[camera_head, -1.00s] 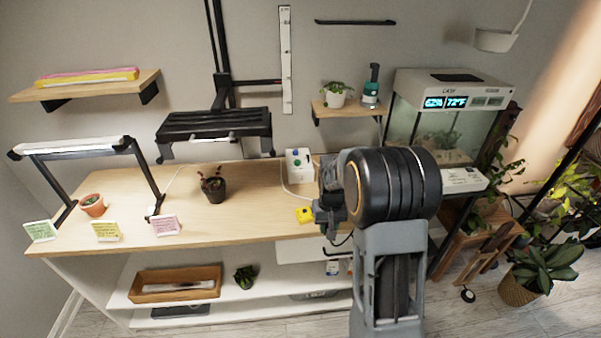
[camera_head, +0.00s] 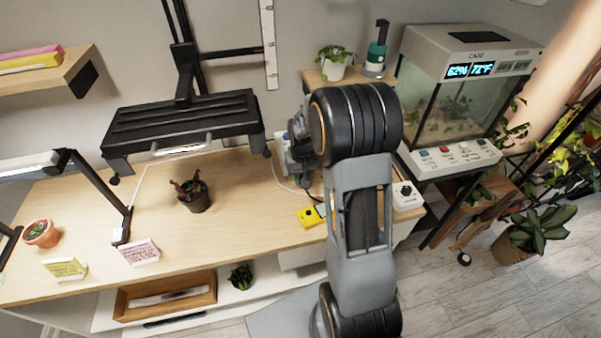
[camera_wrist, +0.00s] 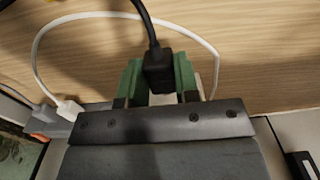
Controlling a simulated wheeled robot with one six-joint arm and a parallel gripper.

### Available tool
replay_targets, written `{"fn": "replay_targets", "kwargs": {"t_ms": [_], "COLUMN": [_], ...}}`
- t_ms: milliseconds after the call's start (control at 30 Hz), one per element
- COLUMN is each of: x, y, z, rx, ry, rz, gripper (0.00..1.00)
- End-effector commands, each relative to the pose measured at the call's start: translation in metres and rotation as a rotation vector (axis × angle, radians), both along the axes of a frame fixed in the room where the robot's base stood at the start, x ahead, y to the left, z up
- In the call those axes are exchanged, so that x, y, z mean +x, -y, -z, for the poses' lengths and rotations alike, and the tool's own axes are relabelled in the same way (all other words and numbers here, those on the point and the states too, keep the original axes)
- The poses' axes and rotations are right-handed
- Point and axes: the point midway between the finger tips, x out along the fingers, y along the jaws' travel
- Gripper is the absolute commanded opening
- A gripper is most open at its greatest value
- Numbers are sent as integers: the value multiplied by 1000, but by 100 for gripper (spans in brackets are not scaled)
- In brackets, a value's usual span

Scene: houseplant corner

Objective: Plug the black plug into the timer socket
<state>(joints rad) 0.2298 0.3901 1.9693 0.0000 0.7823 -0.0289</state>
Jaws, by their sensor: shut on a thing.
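My gripper (camera_wrist: 158,78) has green fingertips and is shut on the black plug (camera_wrist: 158,70) in the wrist view. A black cable runs from the plug to the top of that view. In the head view my gripper (camera_head: 300,160) is over the right part of the wooden bench, and my arm hides most of the plug. A white box (camera_head: 404,195) with a dark dial sits at the bench's right end, right of my arm. It may be the timer socket; I cannot tell for sure. Another pale box (camera_head: 281,145) is mostly hidden behind my gripper.
A white cable (camera_wrist: 40,50) loops across the bench to a white plug (camera_wrist: 70,108) on a grey-white block. A dark pot (camera_head: 195,197) stands left, below a black rack (camera_head: 185,122). The terrarium (camera_head: 450,105) stands right.

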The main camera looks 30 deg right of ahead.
Motion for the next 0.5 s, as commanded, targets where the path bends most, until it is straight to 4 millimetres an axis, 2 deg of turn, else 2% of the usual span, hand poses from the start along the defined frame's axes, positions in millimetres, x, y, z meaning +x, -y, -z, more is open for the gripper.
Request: {"fn": "replay_targets", "kwargs": {"t_ms": [33,233,500], "x": [1,6,21], "y": [1,3,5], "z": [8,23,19], "rx": [0,0,0], "ry": [0,0,0], "rz": [2,3,1], "gripper": [5,5,5]}}
